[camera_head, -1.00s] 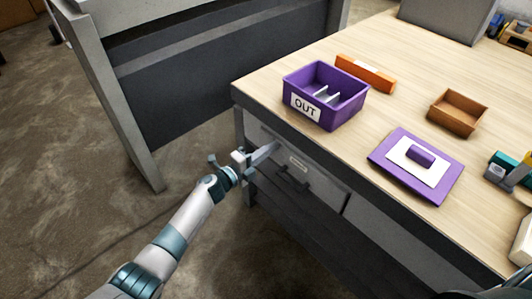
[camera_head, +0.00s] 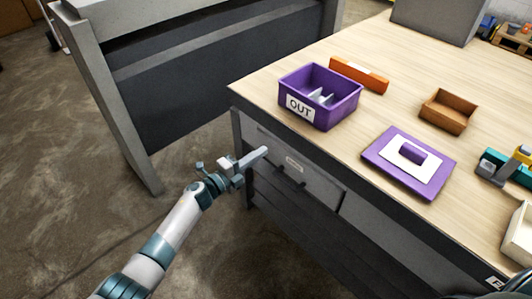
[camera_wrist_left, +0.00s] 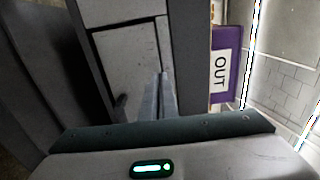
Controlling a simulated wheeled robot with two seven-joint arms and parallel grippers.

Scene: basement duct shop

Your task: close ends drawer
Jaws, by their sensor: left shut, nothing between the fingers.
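The drawer (camera_head: 318,184) is a grey front with a pale label and a dark handle, under the left end of the workbench. It looks about flush with the bench frame; I cannot tell whether a small gap is left. It also shows in the left wrist view (camera_wrist_left: 132,62), with its dark handle at the lower left of the front. My left gripper (camera_head: 264,151) is shut and empty, its fingers pointing at the drawer front, left of the label. Its closed fingers (camera_wrist_left: 160,94) show in front of the drawer; I cannot tell whether they touch it. My right gripper is out of view.
A grey metal unit (camera_head: 190,95) stands left of the bench. Open floor lies between them.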

